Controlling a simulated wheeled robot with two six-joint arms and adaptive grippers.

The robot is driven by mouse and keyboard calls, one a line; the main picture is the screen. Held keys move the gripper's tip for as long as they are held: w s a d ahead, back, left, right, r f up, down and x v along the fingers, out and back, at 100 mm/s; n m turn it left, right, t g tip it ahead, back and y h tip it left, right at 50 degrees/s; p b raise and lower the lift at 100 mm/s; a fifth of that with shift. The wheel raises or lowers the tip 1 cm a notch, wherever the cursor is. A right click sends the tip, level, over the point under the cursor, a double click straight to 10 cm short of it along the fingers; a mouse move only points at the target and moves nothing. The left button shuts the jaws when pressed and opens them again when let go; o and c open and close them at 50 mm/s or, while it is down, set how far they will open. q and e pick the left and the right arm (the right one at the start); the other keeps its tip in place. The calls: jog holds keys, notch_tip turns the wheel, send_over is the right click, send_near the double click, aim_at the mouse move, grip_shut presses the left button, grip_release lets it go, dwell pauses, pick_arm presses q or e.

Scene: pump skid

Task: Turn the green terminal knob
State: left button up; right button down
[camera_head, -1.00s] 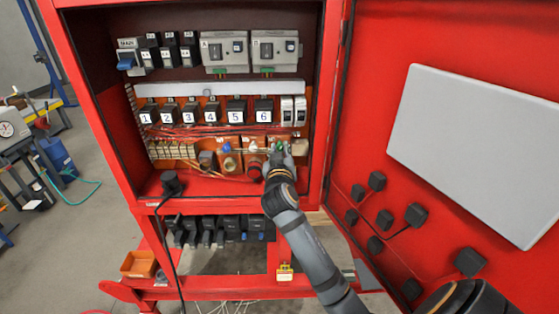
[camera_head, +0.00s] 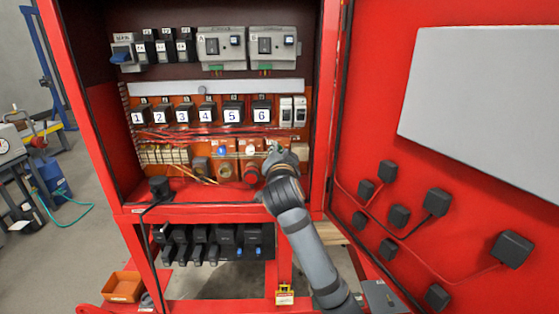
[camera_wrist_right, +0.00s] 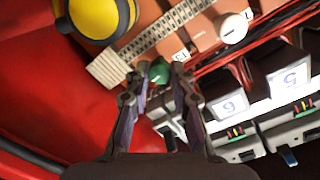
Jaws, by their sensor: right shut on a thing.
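The green terminal knob (camera_wrist_right: 159,72) shows between my right fingertips in the right wrist view. My right gripper (camera_wrist_right: 160,70) is shut on it from two sides. In the head view, my right gripper (camera_head: 272,150) reaches into the open red cabinet at the right end of the lower orange terminal row. There the gripper largely hides the knob. My left gripper is in neither view.
Numbered black breakers (camera_head: 207,113) sit above the knob row, with red wires between. A white knob (camera_wrist_right: 232,27) and a yellow-and-black round part (camera_wrist_right: 100,18) are near the gripper. The open red door (camera_head: 400,190) stands to the right.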

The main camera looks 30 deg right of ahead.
jog(key=shift+m+b, duration=0.55)
jog(key=shift+m, duration=0.15)
jog(key=c, duration=1.5)
grip_release()
jog(key=shift+c, duration=0.2)
jog(key=o, duration=0.4)
jog(key=shift+w+f, duration=0.1)
jog(key=shift+w, duration=0.1)
jog(key=shift+s, duration=0.1)
jog(key=v, duration=0.7)
jog(key=shift+s, duration=0.2)
